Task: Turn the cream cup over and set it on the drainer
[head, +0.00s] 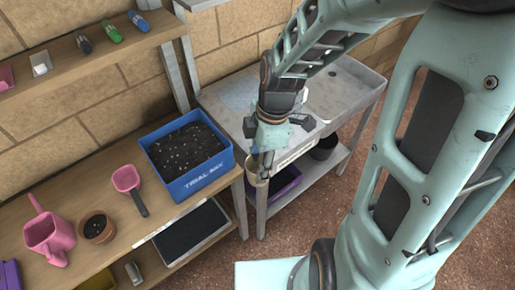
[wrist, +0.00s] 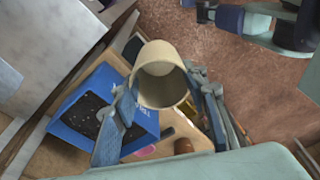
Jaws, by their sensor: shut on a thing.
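The cream cup (wrist: 158,56) is between the fingers of my gripper (wrist: 166,92) in the wrist view. Its open mouth faces the wrist camera and its inside looks empty. In the head view the cup (head: 252,172) is partly hidden by my gripper (head: 262,163), which is shut on it. There it hangs in front of the sink unit's front left corner, beside the blue tub; whether it is upright or tilted is hard to tell. A pale blue panel (head: 238,94), which may be the drainer, lies on the sink unit left of the basin, partly behind my arm.
A blue tub of dark soil (head: 199,181) stands on the wooden bench, left of the cup. A pink scoop (head: 127,178), pink watering can (head: 45,237) and small brown pot (head: 98,228) are further left. The sink basin (head: 345,88) is at the back right.

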